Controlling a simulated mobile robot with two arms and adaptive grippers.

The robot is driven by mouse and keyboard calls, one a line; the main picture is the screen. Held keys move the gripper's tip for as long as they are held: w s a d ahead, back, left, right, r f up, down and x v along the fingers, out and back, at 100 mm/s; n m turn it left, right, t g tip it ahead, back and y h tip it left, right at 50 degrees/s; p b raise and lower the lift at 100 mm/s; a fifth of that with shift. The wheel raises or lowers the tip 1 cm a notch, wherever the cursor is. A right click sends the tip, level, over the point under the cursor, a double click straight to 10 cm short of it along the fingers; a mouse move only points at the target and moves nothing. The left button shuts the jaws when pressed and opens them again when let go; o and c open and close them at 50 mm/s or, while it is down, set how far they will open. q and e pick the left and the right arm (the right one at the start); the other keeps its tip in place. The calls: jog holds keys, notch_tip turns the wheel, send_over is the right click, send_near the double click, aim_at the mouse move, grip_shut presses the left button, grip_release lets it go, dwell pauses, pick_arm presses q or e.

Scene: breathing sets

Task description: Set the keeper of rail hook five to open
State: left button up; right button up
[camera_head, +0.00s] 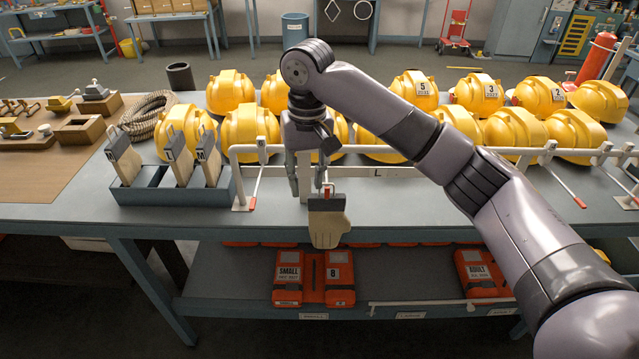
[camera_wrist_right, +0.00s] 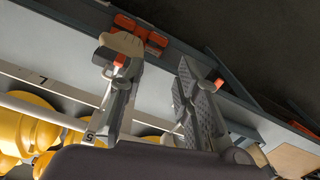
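A white rail (camera_head: 270,150) with hooks runs along the front of the bench. My right gripper (camera_head: 305,190) points down at the rail. Its two fingers stand apart in the wrist view (camera_wrist_right: 160,105), with nothing seen held between them. A pale glove with a dark cuff (camera_head: 328,225) hangs from a hook with a red part (camera_head: 327,190), just right of the gripper. The glove also shows in the wrist view (camera_wrist_right: 122,44), beyond one finger. A hook left of the gripper has a red tip (camera_head: 250,203).
Yellow helmets (camera_head: 415,88) stand in rows behind the rail. A blue-grey holder (camera_head: 145,193) with several tagged pieces stands left. Another red-tipped hook (camera_head: 581,203) hangs to the right. Orange packs (camera_head: 288,278) lie on the shelf below.

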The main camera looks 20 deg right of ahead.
aim_at(327, 188)
jog(key=w+d+r+m, duration=0.1)
jog(key=d+r+m, duration=0.3)
jog(key=r, duration=0.8)
jog(key=shift+n, duration=0.5)
jog(key=f+p, duration=0.1)
jog(key=f, duration=0.4)
jog(key=f+p, duration=0.2)
jog(key=f, duration=0.4)
jog(key=d+f+p, duration=0.1)
jog(key=f+p, duration=0.1)
jog(key=f, duration=0.4)
jog(key=shift+w+f, duration=0.25)
jog(key=shift+w, duration=0.05)
jog(key=shift+a, duration=0.1)
grip_shut()
